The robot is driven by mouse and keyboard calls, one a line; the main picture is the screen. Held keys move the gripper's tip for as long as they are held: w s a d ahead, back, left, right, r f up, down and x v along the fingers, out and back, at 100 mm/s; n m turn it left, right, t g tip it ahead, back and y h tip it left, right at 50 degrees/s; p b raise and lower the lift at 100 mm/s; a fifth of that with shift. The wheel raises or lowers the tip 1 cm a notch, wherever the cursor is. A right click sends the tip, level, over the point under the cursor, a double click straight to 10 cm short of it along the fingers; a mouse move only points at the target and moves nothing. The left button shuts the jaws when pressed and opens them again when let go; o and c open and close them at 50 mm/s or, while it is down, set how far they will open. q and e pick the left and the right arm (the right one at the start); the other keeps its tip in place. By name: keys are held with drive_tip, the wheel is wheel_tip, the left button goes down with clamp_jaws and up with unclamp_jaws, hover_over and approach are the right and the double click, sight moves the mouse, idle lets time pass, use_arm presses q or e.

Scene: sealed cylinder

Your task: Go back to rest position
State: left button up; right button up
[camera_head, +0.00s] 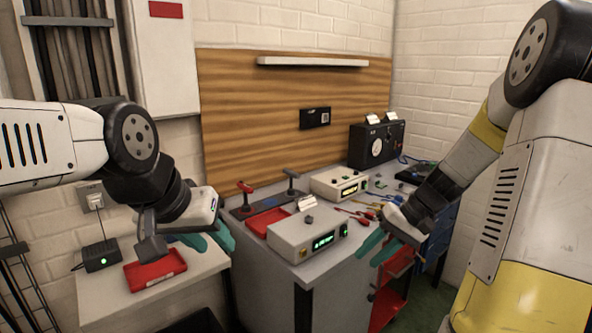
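My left gripper (206,241) is at the left, above and beside the low white table. Its teal fingers are spread apart with nothing seen between them. My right gripper (375,250) hangs at the right front edge of the grey bench. Its teal fingers point down and left with a gap between them, and I see no object held. Both arms are bent and reach forward from the sides of the view.
A white instrument (310,237) with a green display stands at the grey bench's front edge, close to both grippers. A red tray (155,269) and a black box (101,256) sit on the white table (110,303). A red cart (386,303) stands below my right gripper.

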drive_tip(key=s+a+r+t+h, duration=0.2)
drive_tip(key=s+r, duration=0.5)
drive_tip(key=s+a+r+t+h, duration=0.1)
drive_tip(key=s+r+t+h, duration=0.1)
drive_tip(key=s+r, duration=0.5)
drive_tip(key=shift+s+a+n+t+h, duration=0.4)
drive_tip(key=shift+s+t, duration=0.05)
drive_tip(key=shift+t, duration=0.15)
drive_tip(key=shift+r, duration=0.1)
idle(0.6)
